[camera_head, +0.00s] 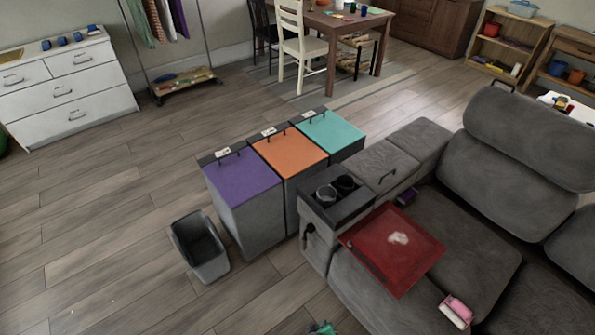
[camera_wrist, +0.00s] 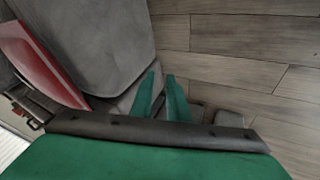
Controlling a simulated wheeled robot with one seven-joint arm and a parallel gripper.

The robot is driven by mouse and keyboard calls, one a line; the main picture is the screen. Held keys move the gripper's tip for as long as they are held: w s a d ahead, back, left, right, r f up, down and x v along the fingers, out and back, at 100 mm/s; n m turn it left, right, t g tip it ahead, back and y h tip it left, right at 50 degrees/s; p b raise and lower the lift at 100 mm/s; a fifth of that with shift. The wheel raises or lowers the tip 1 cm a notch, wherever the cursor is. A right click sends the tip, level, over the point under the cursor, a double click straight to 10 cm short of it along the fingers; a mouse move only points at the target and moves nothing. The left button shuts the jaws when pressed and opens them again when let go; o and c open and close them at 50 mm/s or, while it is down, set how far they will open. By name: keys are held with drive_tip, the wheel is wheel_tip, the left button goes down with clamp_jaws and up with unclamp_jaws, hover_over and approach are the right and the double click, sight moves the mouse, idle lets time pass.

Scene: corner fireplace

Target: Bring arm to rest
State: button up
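My gripper (camera_wrist: 161,76) shows two green fingers in the wrist view, with a gap between them and nothing held. It points past the grey sofa's side, over the floor. In the head view only a small green part of my gripper (camera_head: 322,328) shows at the bottom edge, in front of the sofa. The rest of my arm is out of that view.
The grey sofa (camera_head: 480,235) fills the right, with a red tray (camera_head: 375,255) on it. Purple, orange and teal lidded bins (camera_head: 240,180) and a small grey bin (camera_head: 200,245) stand beside it. Wooden floor (camera_head: 90,250) at left is clear.

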drive_tip(key=s+a+r+m+t, duration=0.1)
drive_tip(key=s+a+r+t, duration=0.1)
drive_tip(key=s+r, duration=0.5)
drive_tip(key=s+a+r+m+t+y, duration=0.1)
drive_tip(key=s+r, duration=0.6)
drive_tip(key=r, duration=1)
drive_tip(key=s+a+r+m+t+y, duration=0.1)
drive_tip(key=s+a+r+m+t, duration=0.2)
drive_tip(key=r, duration=0.9)
drive_tip(key=s+a+t, duration=0.2)
drive_tip(key=s+t, duration=0.1)
drive_tip(key=s, duration=0.1)
drive_tip(key=shift+w+a+f, duration=0.1)
drive_tip(key=shift+f, duration=0.05)
